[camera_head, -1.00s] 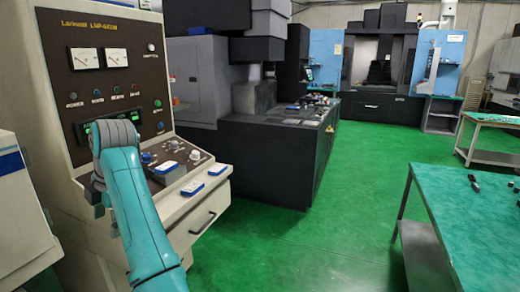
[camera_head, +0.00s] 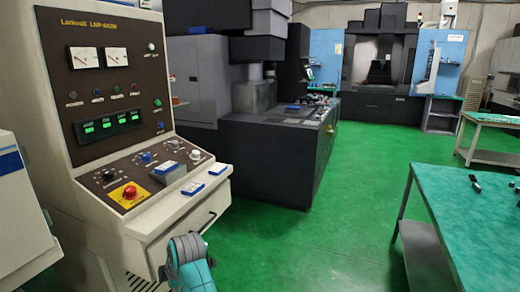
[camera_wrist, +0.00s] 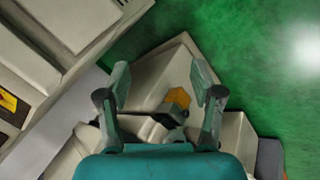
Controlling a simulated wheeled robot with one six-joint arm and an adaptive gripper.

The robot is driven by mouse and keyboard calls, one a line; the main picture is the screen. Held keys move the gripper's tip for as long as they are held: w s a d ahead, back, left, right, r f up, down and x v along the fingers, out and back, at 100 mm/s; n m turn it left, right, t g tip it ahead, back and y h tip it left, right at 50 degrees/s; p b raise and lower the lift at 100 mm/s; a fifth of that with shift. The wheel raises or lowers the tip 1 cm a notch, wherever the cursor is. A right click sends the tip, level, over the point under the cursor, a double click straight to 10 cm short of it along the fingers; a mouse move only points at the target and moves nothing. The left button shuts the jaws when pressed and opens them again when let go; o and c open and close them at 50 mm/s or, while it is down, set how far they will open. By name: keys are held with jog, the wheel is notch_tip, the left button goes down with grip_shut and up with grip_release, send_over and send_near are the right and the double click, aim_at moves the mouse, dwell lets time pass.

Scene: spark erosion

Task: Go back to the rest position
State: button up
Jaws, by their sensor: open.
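My gripper shows in the wrist view (camera_wrist: 163,90) with its two fingers apart and nothing between them. Pale, angular parts fill the view behind the fingers, with a small orange-yellow piece seen between them. In the head view, only a teal and grey part of my arm shows at the bottom, below the front of the control console (camera_head: 120,140); my fingers cannot be seen there. The console has dials, green lit displays, knobs and a red emergency button on a yellow base (camera_head: 129,193). My arm appears clear of its panel.
A dark machine (camera_head: 270,150) stands behind the console. Blue-white boxes (camera_head: 168,171) lie on the console ledge. A green-topped table (camera_head: 470,225) with small dark items stands at right. The green floor (camera_head: 330,220) between is open. Another machine (camera_head: 375,70) stands at the back.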

jog(key=s+d+f+m+t, duration=0.2)
jog(key=s+d+f+m, duration=0.3)
jog(key=d+f, duration=0.6)
jog(key=s+d+f+m+t, duration=0.25)
jog(key=s+d+f, duration=0.45)
jog(key=d+f, duration=0.35)
jog(key=s+d+f+m+t+h, duration=0.1)
jog(key=s+d+f+m, duration=0.25)
jog(key=s+d, duration=0.5)
jog(key=s+d+r+m+t+h, duration=0.1)
jog(key=s+d+r+m, duration=0.15)
jog(key=s, duration=0.35)
jog(key=s+d+r+m+t, duration=0.1)
jog(key=s+d+m, duration=0.1)
jog(key=s+d, duration=0.3)
jog(key=s+d+r+m+t+h, duration=0.1)
jog(key=s+d+r+m, duration=0.1)
jog(key=s, duration=0.5)
jog(key=s+d+r+m+t+h, duration=0.1)
jog(key=s+d+r+m, duration=0.1)
jog(key=s+r, duration=0.5)
jog(key=s+d+r+m+t, duration=0.1)
jog(key=s+r+m, duration=0.3)
jog(key=s+r, duration=0.4)
notch_tip(320, 180, up, 3)
jog(key=shift+s+d+f+t+h, duration=0.1)
jog(key=shift+s+d+t+h, duration=0.25)
jog(key=shift+d, duration=0.45)
